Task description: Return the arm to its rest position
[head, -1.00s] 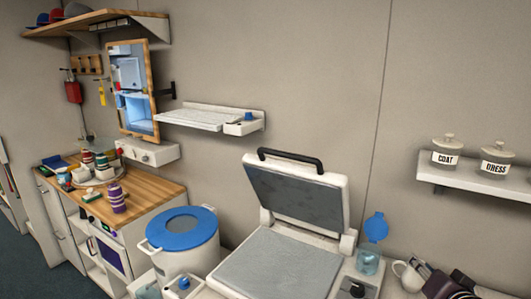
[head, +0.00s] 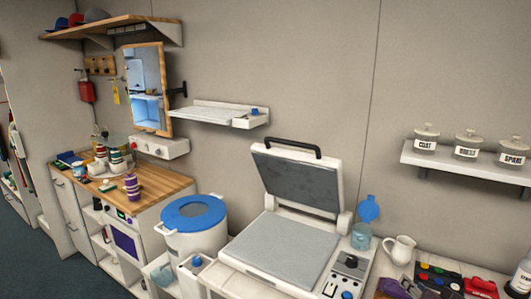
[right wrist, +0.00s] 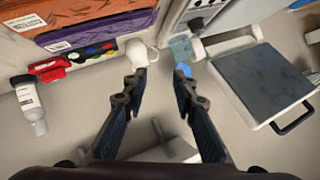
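My right gripper (right wrist: 158,82) is open in the right wrist view, with its two dark fingers apart and nothing between them. The jug also shows in the right wrist view (right wrist: 137,52), beyond the left fingertip. I cannot tell the exact gap, but no contact is visible. The rest of the right arm is out of the head view. My left gripper is not in view.
An open press (head: 280,247) with a raised lid stands left of the jug. A glass with a blue top (head: 361,237) stands between them. A button panel (head: 437,278), a red item (head: 481,287) and a white bottle (head: 523,272) are at right. A shelf (head: 470,165) holds labelled jars.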

